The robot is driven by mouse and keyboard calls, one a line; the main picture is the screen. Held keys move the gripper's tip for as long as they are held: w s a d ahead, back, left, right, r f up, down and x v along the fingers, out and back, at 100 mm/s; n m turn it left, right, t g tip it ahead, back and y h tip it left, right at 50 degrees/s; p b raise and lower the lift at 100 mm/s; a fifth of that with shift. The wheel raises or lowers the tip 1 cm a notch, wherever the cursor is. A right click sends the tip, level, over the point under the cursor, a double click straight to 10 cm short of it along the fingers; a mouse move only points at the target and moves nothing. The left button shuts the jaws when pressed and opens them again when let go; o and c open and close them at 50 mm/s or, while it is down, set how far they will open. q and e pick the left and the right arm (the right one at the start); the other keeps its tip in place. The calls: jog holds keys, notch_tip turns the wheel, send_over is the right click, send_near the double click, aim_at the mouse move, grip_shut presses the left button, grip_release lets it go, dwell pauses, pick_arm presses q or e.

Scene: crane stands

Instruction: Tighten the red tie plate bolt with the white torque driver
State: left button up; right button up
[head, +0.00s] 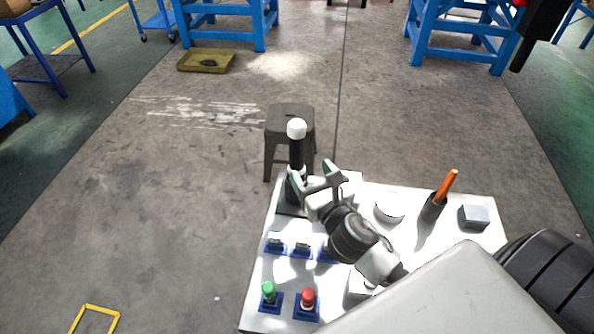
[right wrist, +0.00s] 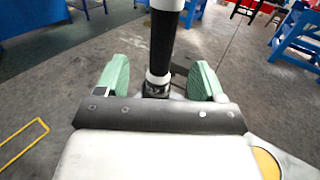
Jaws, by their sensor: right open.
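The white torque driver (head: 296,153), with a white cap and black grip, stands upright at the back left of the white table (head: 465,245). My right gripper (head: 312,178) is open beside the driver's lower part. In the right wrist view the driver (right wrist: 163,45) rises between the green finger pads of my right gripper (right wrist: 160,80), with a gap on either side. The red tie plate bolt (head: 308,297) stands on a blue plate at the table's front left. My left gripper is not in view.
A green bolt (head: 268,290) stands on a blue plate left of the red one. Several blue plates lie behind them, one partly hidden by my arm. A dark cup (head: 432,209) with an orange-handled tool, a white round piece (head: 390,207) and a grey block (head: 474,216) stand at right. A stool (head: 290,115) stands behind the table.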

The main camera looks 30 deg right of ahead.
aim_at(299, 161)
jog(key=w+f, duration=0.2)
jog(key=w, duration=0.1)
jog(key=w+f, duration=0.1)
jog(key=w, duration=0.1)
jog(key=shift+w+d+f+b, duration=0.15)
jog(key=shift+w+d+b, duration=0.1)
jog(key=shift+d+b, duration=0.15)
jog(key=shift+w+d+p, duration=0.15)
jog(key=shift+w+p, duration=0.2)
jog(key=shift+w, duration=1.15)
jog(key=shift+w+d+p, duration=0.15)
jog(key=shift+w+p, duration=0.15)
jog(key=shift+w, duration=1.15)
jog(key=shift+c, duration=0.6)
grip_shut()
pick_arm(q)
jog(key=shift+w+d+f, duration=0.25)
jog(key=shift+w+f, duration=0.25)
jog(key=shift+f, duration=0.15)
pick_arm(e)
jog(key=shift+r, duration=0.25)
